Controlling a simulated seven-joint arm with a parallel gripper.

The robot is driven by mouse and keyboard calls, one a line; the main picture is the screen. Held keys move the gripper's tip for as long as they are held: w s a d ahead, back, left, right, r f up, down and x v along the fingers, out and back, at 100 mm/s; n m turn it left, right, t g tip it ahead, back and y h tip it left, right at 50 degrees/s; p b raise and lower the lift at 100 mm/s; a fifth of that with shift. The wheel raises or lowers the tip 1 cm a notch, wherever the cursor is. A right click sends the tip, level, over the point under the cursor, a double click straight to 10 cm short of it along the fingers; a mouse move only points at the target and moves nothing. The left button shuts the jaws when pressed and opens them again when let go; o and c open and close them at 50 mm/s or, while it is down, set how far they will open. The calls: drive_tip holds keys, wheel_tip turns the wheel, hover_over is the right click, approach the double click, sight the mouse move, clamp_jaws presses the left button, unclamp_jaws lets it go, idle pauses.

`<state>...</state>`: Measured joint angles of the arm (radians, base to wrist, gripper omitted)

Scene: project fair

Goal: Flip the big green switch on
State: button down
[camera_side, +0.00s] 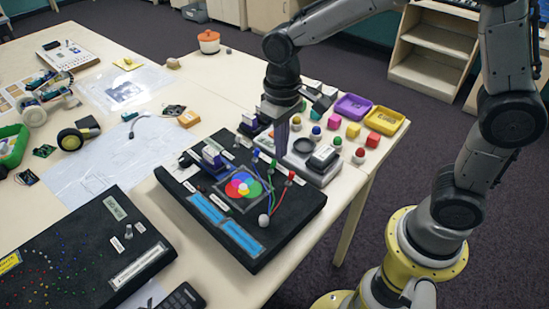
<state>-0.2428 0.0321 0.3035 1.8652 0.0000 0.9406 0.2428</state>
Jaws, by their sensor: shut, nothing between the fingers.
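A black board (292,213) on the table carries a disc of overlapping coloured circles (243,187). Small coloured switches stand along its right side, with coloured wires running from them. A green one (271,168) is near the board's far right edge, and a red-topped one (291,177) is to its right. They are too small to tell which way they are set. My gripper (281,153) points down just behind the green switch, over the gap towards a grey panel. Its fingers are shut and look empty. Whether it touches anything cannot be told.
Several coloured blocks, a purple tray (354,107) and a yellow tray (384,119) lie to the right. Another black board (75,262) is at front left. The table edge is close on the right.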

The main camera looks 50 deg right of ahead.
sight(278, 166)
drive_tip(key=shift+f, duration=1.3)
drive_tip(key=shift+a, duration=0.85)
drive_tip(key=shift+d+r, duration=0.2)
drive_tip(key=shift+r, duration=1.6)
drive_tip(key=shift+d+r, duration=0.15)
drive_tip(key=shift+r, duration=1.6)
